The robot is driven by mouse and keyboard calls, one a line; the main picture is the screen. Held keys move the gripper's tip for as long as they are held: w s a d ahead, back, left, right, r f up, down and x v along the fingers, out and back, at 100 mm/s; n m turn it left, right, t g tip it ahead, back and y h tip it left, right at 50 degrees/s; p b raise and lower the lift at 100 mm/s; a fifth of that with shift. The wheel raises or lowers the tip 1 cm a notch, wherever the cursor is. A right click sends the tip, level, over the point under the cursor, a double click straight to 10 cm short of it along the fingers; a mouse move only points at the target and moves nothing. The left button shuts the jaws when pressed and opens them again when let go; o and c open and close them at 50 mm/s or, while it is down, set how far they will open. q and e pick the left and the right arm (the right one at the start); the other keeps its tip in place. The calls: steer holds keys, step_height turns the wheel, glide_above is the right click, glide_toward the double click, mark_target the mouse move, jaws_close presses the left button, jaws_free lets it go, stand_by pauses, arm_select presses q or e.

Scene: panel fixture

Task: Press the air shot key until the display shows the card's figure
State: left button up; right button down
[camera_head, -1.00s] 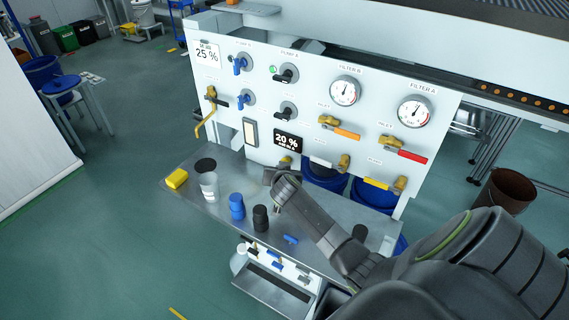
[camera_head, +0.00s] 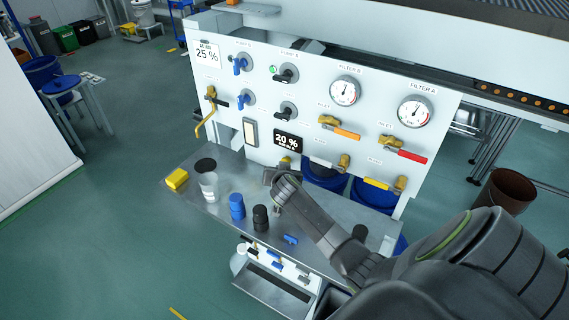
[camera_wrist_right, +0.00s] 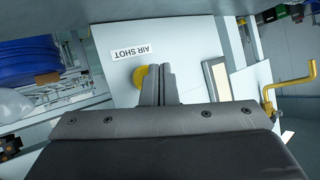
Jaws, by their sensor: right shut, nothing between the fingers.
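The card (camera_head: 207,54) at the panel's upper left reads 25 %. The dark display (camera_head: 288,141) low on the panel reads 20 %. The yellow air shot key (camera_wrist_right: 140,83) shows in the right wrist view under its AIR SHOT label (camera_wrist_right: 132,53), partly hidden by my fingers. My right gripper (camera_head: 268,175) is just below the display at the panel's lower edge. In the right wrist view its shut, empty fingers (camera_wrist_right: 161,70) overlap the key's right side. I cannot tell whether they touch it. My left gripper is out of view.
A steel shelf (camera_head: 220,215) below the panel holds a yellow block (camera_head: 177,179), a clear cup (camera_head: 209,187), a blue container (camera_head: 237,206) and a black one (camera_head: 260,218). Valve handles and two gauges stick out of the panel. My right arm crosses the shelf's right side.

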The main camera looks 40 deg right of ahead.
steer(key=shift+d, duration=0.15)
steer(key=shift+w+d, duration=0.15)
steer(key=shift+d, duration=0.1)
steer(key=shift+w+d, duration=0.25)
steer(key=shift+d, duration=0.3)
stand_by(1.1)
steer(key=shift+r, duration=0.1)
steer(key=shift+s+a, duration=0.2)
steer(key=shift+a, duration=0.25)
steer(key=shift+s+a, duration=0.2)
steer(key=shift+a, duration=0.25)
steer(key=shift+a, duration=0.1)
steer(key=shift+s+a, duration=0.15)
steer(key=shift+a, duration=0.15)
steer(key=shift+s+a+p, duration=0.1)
steer(key=shift+s+a, duration=0.15)
steer(key=shift+a, duration=0.4)
steer(key=shift+s+a+p, duration=0.15)
steer(key=shift+s+a, duration=0.15)
steer(key=shift+a, duration=0.35)
steer(key=shift+s+a+p, duration=0.1)
steer(key=shift+s+a, duration=0.15)
steer(key=shift+a, duration=0.4)
